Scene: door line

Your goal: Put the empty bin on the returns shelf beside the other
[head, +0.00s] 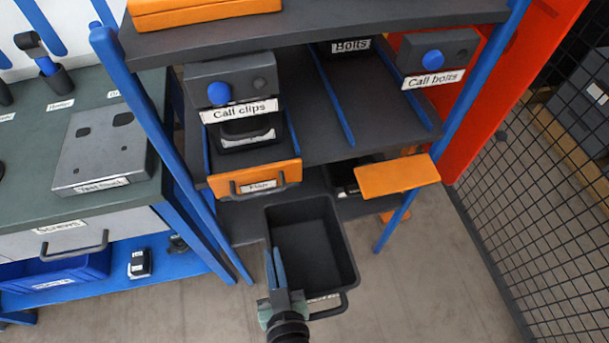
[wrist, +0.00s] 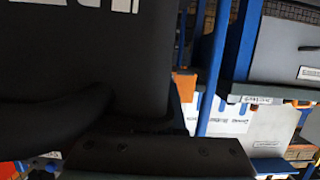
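The empty bin (head: 312,248) is a dark grey open box, seen from above with nothing inside. It is tilted in the head view, in front of the rack's lower shelf (head: 240,218). My gripper (head: 284,293) is at its near side by the handle (head: 330,306) and appears shut on it; the exact grip is partly hidden. The wrist view shows the bin's dark wall (wrist: 75,60) with a cropped white label, very close. Another dark bin (head: 345,187) is on the lower shelf, mostly hidden under the shelf above. No returns label is readable.
An orange flap (head: 398,176) juts out at the right. An orange-fronted lane (head: 255,181) below "Call clips" holds a dark bin (head: 247,138). A blue rack post (head: 400,215), a bench (head: 60,150) at left and a mesh fence (head: 530,180) at right flank the floor.

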